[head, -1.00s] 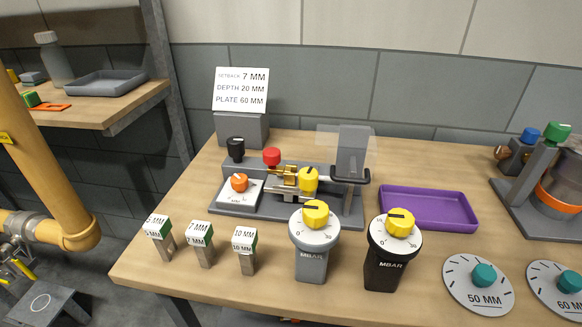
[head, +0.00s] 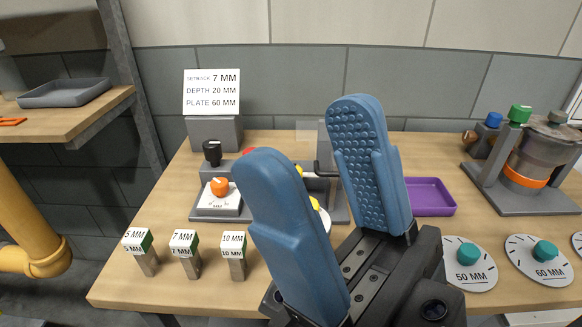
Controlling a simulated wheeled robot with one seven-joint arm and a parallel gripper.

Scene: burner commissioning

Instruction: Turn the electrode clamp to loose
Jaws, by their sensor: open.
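My gripper (head: 305,140) is in the foreground, with two blue ribbed fingers spread apart and nothing between them. It is in front of the grey fixture (head: 193,212) on the bench. The fixture carries a black knob (head: 212,152) at back left and an orange knob (head: 219,187) on a white dial plate at front left. A sliver of the red knob (head: 249,151) shows behind the left finger. A yellow knob (head: 298,170) is mostly hidden between the fingers. No readable label shows which knob is the electrode clamp, and its setting cannot be read.
Several gauge blocks (head: 184,243) stand at the front left. A sign (head: 211,92) reads setback 7 mm, depth 20 mm, plate 60 mm. A purple tray (head: 431,209), teal-knobbed discs (head: 469,281) and a burner stand (head: 468,171) are at right.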

